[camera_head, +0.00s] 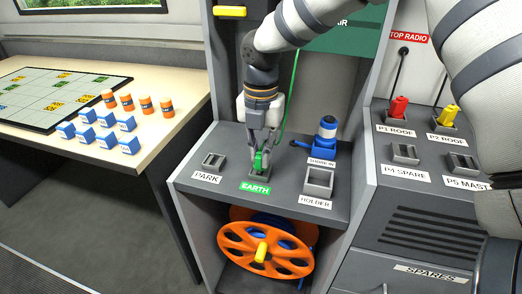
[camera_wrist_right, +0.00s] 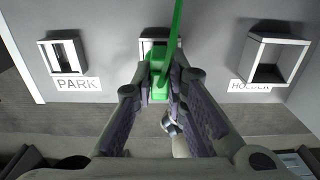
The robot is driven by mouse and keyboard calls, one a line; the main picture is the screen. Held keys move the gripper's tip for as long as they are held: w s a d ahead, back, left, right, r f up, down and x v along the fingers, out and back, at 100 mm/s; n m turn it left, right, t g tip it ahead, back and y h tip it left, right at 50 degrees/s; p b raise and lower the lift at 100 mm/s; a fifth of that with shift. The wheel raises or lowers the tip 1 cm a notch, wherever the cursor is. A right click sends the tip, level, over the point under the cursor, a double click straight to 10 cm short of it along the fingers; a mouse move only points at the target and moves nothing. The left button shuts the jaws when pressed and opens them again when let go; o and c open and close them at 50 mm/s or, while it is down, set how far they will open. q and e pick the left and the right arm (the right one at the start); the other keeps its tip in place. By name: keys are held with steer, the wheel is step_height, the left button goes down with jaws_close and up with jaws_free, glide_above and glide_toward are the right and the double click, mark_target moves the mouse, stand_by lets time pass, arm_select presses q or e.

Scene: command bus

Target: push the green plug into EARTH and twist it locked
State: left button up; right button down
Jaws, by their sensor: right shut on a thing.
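My right gripper (camera_head: 262,150) points down over the grey shelf and is shut on the green plug (camera_head: 260,161). The plug also shows between the fingers in the right wrist view (camera_wrist_right: 158,88), with its green cable (camera_head: 292,85) running upward. The plug is right at the EARTH socket (camera_wrist_right: 153,46), behind the green EARTH label (camera_head: 254,188). The fingers and plug hide much of the socket, so I cannot tell how far the plug sits in it or whether it is turned. My left gripper is not in view.
The PARK socket (camera_head: 214,160) is left of EARTH; the HOLDER (camera_head: 319,182) and a blue SHORE IN connector (camera_head: 325,130) are to the right. An orange cable reel (camera_head: 240,238) sits below. Red (camera_head: 398,107) and yellow (camera_head: 447,115) plugs stand on the right panel.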

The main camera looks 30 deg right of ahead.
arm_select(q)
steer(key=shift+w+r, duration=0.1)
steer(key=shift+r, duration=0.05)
arm_select(e)
steer(key=shift+r, duration=0.1)
steer(key=shift+f, duration=1)
stand_by(0.3)
steer(key=m, duration=0.2)
steer(key=shift+r+m+p, duration=0.15)
steer(key=shift+m+p, duration=0.15)
steer(key=shift+m, duration=0.1)
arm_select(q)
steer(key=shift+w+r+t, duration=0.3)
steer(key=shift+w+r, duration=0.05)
arm_select(e)
steer(key=shift+f+m, duration=0.2)
steer(key=shift+m, duration=0.4)
steer(key=shift+s+r+m, duration=0.1)
steer(key=shift+r+m, duration=0.05)
steer(key=shift+m, duration=0.95)
steer(key=shift+m+p, duration=0.35)
steer(key=shift+m, duration=0.25)
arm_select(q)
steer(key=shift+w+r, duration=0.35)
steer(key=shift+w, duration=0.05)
arm_select(e)
steer(key=shift+f+m, duration=0.2)
steer(key=shift+m, duration=0.1)
